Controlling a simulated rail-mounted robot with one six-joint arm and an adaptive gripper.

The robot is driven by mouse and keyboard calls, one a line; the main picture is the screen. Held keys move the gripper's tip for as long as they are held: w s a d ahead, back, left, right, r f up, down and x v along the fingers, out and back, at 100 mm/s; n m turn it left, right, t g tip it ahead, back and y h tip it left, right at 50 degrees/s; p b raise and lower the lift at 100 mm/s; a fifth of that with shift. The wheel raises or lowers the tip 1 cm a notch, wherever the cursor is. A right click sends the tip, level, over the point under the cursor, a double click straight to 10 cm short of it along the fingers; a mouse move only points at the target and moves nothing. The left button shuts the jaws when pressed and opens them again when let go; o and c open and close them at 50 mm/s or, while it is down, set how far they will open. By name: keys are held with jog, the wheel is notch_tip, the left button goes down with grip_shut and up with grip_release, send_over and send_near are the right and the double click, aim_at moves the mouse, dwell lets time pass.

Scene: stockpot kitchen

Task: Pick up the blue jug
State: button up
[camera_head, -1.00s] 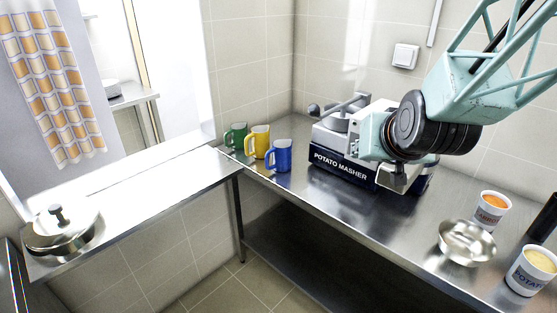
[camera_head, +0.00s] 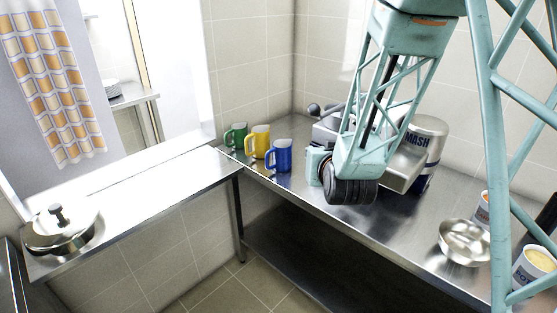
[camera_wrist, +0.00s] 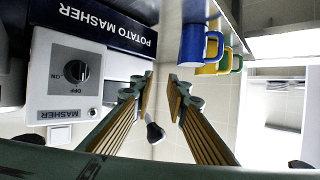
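The blue jug (camera_head: 279,157) stands upright on the steel counter (camera_head: 300,196), at the right end of a row of three jugs. The yellow jug (camera_head: 258,142) and the green jug (camera_head: 237,134) stand to its left. My gripper (camera_head: 316,165) is just right of the blue jug, apart from it. The wrist view is upside down; there my gripper (camera_wrist: 161,80) is open and empty, its fingers spread with a gap between the tips. The blue jug (camera_wrist: 192,44) shows above and right of the fingers, with its handle toward the yellow jug.
The potato masher (camera_wrist: 68,75) stands close beside my gripper, partly hidden by my arm in the head view. A steel bowl (camera_head: 465,243) and tubs (camera_head: 537,262) stand at the counter's right. A lidded pan (camera_head: 60,232) sits on the left table.

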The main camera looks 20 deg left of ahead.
jog(key=a+f+n+t+y, duration=0.1)
jog(key=a+f, duration=0.5)
jog(key=a, duration=0.1)
jog(key=n+t+y, duration=0.1)
jog(key=t+y, duration=0.1)
send_near(267, 161)
jog(key=s+d, duration=0.2)
jog(key=shift+s+a, duration=0.3)
jog(key=shift+s, duration=0.05)
jog(key=shift+w, duration=0.1)
jog(key=shift+b+x, duration=0.65)
jog(key=shift+x, duration=3.6)
jog(key=shift+a, duration=0.1)
jog(key=shift+b+x, duration=0.65)
jog(key=shift+x, duration=1.85)
jog(key=shift+r, duration=0.1)
jog(key=shift+c, duration=0.7)
